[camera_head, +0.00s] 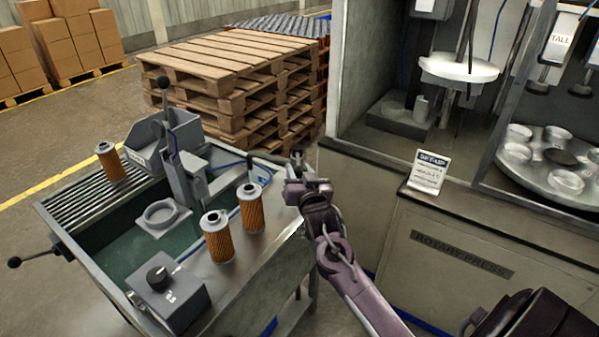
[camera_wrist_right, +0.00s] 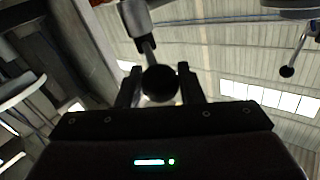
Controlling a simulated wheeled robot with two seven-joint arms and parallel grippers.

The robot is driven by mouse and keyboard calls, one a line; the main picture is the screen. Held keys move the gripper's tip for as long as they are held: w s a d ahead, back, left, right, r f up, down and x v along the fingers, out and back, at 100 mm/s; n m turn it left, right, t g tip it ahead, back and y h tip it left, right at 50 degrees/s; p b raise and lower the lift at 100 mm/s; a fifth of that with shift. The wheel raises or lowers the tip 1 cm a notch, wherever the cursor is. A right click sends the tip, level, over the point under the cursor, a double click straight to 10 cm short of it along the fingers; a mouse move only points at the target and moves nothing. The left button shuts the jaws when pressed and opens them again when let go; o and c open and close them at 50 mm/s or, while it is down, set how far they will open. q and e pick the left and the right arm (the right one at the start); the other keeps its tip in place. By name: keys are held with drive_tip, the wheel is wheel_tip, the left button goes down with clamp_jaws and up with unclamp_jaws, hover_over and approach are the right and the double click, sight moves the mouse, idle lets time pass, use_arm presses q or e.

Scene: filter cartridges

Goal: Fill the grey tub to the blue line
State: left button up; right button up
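The grey tub (camera_head: 107,262) is set into the bench at left in the head view. Its inside looks dark green, with a grey ring fitting (camera_head: 160,216) in it. I cannot make out a blue line or the liquid level. A grey upright lever with a black knob (camera_head: 163,82) stands at its back edge. My right gripper (camera_head: 297,165) is in the air right of the bench, apart from the lever in the head view. In the right wrist view its fingers (camera_wrist_right: 160,92) are apart, with a black knob (camera_wrist_right: 158,80) framed between them; contact is unclear. My left gripper is not in view.
Orange filter cartridges (camera_head: 217,240) stand on the bench, one on the ribbed rack (camera_head: 75,200). A control box with a dial (camera_head: 168,295) sits at the front, and a side lever knob (camera_head: 14,262) sticks out left. Pallets (camera_head: 230,75) stand behind; the rotary press (camera_head: 460,265) is at right.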

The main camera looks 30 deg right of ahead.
clamp_jaws()
drive_tip(key=shift+w+a+r+m+g+h, duration=0.1)
drive_tip(key=shift+w+a+m+g+h, duration=0.2)
drive_tip(key=shift+a+m+h, duration=0.25)
drive_tip(key=shift+w+a+m+g+h, duration=0.2)
drive_tip(key=shift+m+g+h, duration=0.15)
drive_tip(key=shift+h, duration=0.4)
drive_tip(key=shift+w+a+m+g+h+b, duration=0.15)
drive_tip(key=shift+w+a+m+g+h, duration=0.3)
drive_tip(key=shift+h, duration=0.2)
drive_tip(key=shift+w+a+m+g+h+b, duration=0.2)
drive_tip(key=shift+w+m+g+h, duration=0.1)
drive_tip(key=shift+m+h, duration=0.3)
drive_tip(key=shift+s, duration=0.1)
drive_tip(key=o, duration=0.6)
unclamp_jaws()
drive_tip(key=b+v, duration=0.1)
drive_tip(key=v, duration=0.6)
drive_tip(key=shift+s+a, duration=0.25)
